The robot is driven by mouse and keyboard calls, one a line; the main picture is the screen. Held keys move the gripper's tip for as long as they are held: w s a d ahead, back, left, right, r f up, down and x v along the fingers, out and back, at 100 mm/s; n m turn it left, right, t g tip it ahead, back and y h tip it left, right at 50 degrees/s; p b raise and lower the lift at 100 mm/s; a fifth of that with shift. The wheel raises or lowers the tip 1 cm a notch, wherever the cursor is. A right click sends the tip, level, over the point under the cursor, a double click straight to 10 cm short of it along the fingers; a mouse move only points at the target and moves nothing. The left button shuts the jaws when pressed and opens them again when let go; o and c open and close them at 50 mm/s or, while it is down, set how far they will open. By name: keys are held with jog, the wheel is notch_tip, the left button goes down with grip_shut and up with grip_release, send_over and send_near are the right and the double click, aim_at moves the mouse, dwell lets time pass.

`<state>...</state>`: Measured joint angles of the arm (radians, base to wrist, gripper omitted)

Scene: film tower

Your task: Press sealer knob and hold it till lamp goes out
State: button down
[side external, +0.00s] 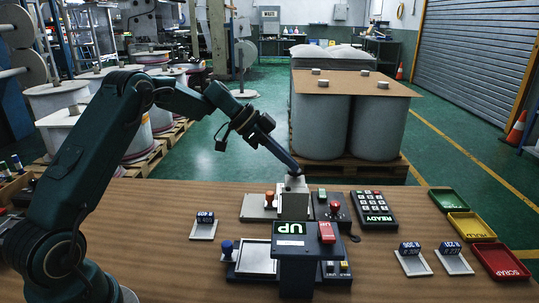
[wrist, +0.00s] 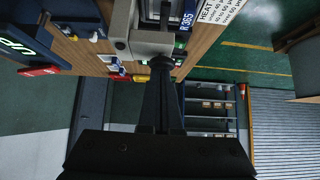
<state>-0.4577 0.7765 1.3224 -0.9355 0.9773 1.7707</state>
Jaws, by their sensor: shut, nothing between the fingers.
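The sealer (side external: 293,187) is a pale grey block standing on the bench behind the black stand; it also shows in the wrist view (wrist: 152,47). My gripper (side external: 297,172) points down at the sealer's top from the upper left. In the wrist view, my gripper (wrist: 162,72) has its fingers shut together, with nothing between them. Their tips are at a dark round knob (wrist: 162,61) on the sealer and seem to touch it; the exact contact is hard to tell. A small green spot (wrist: 179,61), perhaps the lamp, shows beside the knob; I cannot tell for sure that it is lit.
A black stand (side external: 295,270) with a green "UP" display and red block partly hides the sealer. An orange knob (side external: 270,198), red knob (side external: 335,206) and blue knob (side external: 227,248) stand nearby. A keypad (side external: 373,207) and coloured trays (side external: 500,261) lie to the right.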

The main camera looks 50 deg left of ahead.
jog(key=shift+f, duration=0.25)
dwell(0.7)
jog(key=r, duration=0.5)
jog(key=shift+s+a, duration=0.15)
jog(key=shift+a, duration=0.1)
jog(key=v, duration=0.9)
jog(key=shift+s+r, duration=0.1)
jog(key=s+d+r+m, duration=0.1)
jog(key=s+d+r, duration=0.15)
jog(key=d, duration=0.25)
jog(key=s+d+r+y, duration=0.1)
jog(key=s+d, duration=0.3)
jog(key=s+d+r+m, duration=0.1)
jog(key=s+d+r, duration=0.15)
jog(key=d, duration=0.25)
jog(key=s+d+f+n+y, duration=0.25)
jog(key=s+f+n, duration=0.2)
jog(key=s, duration=0.55)
jog(key=s+a+f+n+y, duration=0.2)
jog(key=s+a+f+n, duration=0.2)
jog(key=f, duration=0.5)
jog(key=shift+s+n+g+y, duration=0.4)
jog(key=shift+s+n, duration=0.25)
jog(key=shift+n, duration=0.6)
